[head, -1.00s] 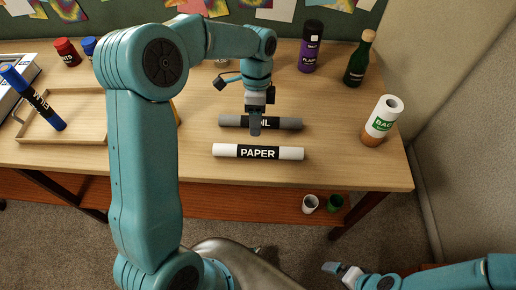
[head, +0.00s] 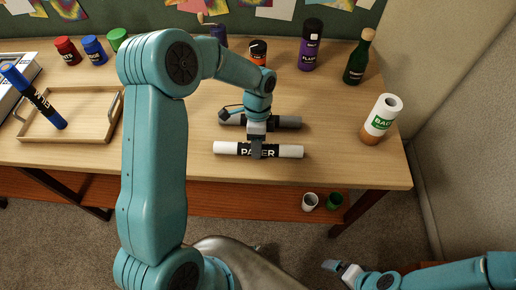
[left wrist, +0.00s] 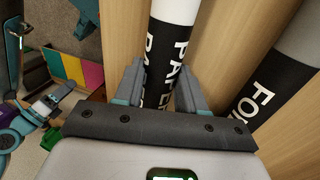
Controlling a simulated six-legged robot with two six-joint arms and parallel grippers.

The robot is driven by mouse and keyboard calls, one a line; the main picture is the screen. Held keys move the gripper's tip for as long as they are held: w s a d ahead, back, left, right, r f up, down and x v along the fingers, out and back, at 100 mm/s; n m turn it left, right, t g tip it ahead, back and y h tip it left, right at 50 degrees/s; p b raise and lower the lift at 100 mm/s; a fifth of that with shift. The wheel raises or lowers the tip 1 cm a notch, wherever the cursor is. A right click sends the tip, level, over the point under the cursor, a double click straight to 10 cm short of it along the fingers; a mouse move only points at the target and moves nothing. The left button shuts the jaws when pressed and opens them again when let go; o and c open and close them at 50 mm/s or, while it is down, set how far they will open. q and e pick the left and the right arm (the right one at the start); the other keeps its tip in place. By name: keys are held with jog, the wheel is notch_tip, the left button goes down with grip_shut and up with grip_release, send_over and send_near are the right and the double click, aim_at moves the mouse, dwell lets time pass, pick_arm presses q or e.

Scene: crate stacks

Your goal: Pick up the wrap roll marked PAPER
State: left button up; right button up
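The wrap roll marked PAPER (head: 228,148), white with a black label band, lies across the front of the table. My left gripper (head: 256,153) is over the middle of its label and covers part of the lettering. In the left wrist view the PAPER roll (left wrist: 174,42) runs between the two fingers of my left gripper (left wrist: 160,78), one finger on each side. The fingers are apart and do not look clamped on it. My right gripper (head: 338,267) is low at the lower right, off the table; its fingers are too small to judge.
A grey FOIL roll (head: 290,122) lies just behind, and beside it in the left wrist view (left wrist: 268,88). A BAG roll (head: 381,119) stands at right. A bottle (head: 358,60) and purple can (head: 310,48) stand behind. A wooden tray (head: 85,136) is at left.

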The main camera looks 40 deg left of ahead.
pick_arm(q)
jog(key=shift+s+r, duration=0.1)
jog(key=shift+s, duration=0.05)
jog(key=shift+c, duration=1.4)
